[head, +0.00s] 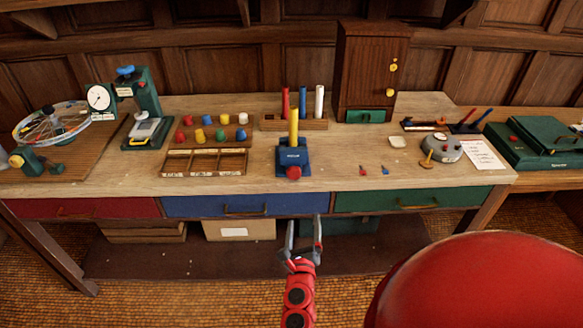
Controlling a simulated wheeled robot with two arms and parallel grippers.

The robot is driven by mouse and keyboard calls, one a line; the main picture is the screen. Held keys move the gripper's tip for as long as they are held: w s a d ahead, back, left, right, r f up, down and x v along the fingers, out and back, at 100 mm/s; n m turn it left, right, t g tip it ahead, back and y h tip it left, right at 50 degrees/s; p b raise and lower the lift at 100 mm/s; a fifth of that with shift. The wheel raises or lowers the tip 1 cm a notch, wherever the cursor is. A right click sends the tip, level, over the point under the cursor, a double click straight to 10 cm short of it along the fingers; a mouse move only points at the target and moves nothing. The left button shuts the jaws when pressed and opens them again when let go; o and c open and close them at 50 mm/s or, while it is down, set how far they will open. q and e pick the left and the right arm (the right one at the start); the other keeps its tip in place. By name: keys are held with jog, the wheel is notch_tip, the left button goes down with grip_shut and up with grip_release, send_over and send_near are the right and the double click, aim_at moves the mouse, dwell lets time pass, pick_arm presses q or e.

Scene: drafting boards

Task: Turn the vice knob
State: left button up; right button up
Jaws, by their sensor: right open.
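The vice is a small blue block (292,156) standing near the middle of the table's front edge. Its red knob (294,172) faces me at the front. A yellow upright piece (294,128) stands in the top of the vice. My right gripper (304,226) is below and in front of the table edge, under the knob and a little to its right. Its two fingers point up toward the table and are apart, with nothing between them. It does not touch the knob. My left gripper does not show.
The wooden table (400,185) has red, blue and green drawers (413,199) along its front. Left of the vice is a sectioned tray (205,173) and several coloured pegs. A wooden cabinet (369,65) stands behind. A grey round device (441,148) is at right.

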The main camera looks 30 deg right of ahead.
notch_tip(320, 180, up, 2)
jog(key=w+a+m+y, duration=0.1)
jog(key=m, duration=0.2)
jog(key=t+p, duration=0.1)
jog(key=p, duration=0.3)
send_near(294, 176)
jog(key=shift+y, duration=0.4)
jog(key=x, duration=0.9)
jog(key=shift+d+r, duration=0.15)
jog(key=shift+r, duration=0.1)
jog(key=shift+w+d, duration=0.45)
jog(key=shift+w, duration=0.15)
jog(key=shift+b, duration=0.3)
jog(key=c, duration=1.4)
